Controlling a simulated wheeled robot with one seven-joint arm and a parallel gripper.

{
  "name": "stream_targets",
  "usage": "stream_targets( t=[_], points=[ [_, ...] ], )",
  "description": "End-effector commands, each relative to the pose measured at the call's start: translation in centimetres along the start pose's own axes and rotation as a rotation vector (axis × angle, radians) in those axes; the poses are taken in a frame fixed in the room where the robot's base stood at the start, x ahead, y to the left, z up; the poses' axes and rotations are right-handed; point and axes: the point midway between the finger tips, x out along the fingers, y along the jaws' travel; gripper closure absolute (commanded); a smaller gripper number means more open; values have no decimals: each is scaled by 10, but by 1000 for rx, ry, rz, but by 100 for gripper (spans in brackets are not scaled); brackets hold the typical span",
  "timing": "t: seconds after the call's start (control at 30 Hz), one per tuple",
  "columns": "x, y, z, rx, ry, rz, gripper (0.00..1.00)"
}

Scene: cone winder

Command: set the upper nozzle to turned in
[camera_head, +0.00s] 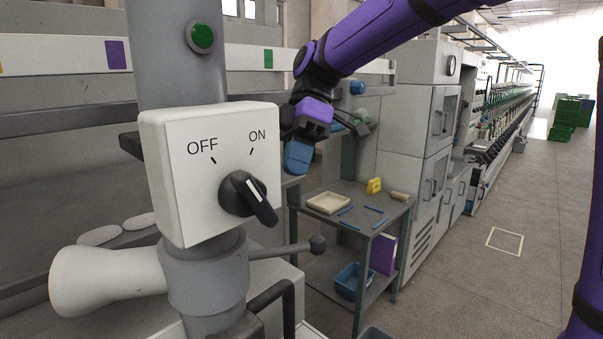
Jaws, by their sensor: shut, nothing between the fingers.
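A white flared nozzle (105,280) is at the lower left. Its wide mouth points left, and its narrow end meets a grey collar (207,280) around an upright post. A lever with a dark ball knob (317,244) sticks out of the collar to the right. Only this one nozzle shows, and I cannot tell whether it is the upper one. My gripper (297,157) is shut and empty, right of the switch box and above the ball knob, clear of the nozzle.
A white switch box (180,205) marked OFF and ON, with a black knob (248,196), is on the post above the nozzle. A green button (202,37) is higher up. A grey cart (352,222) with a tray stands behind. The floor at right is mostly clear.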

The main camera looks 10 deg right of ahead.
Motion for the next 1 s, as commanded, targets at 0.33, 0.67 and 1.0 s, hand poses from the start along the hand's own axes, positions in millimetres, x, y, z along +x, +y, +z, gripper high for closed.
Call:
stream_targets(
  t=[0.33,0.67,1.0],
  points=[
    [65,-1,0,0,-2,-3,100],
    [98,-26,3,-1,-2,1,100],
    [103,-32,4,0,-1,1,100]
  ],
)
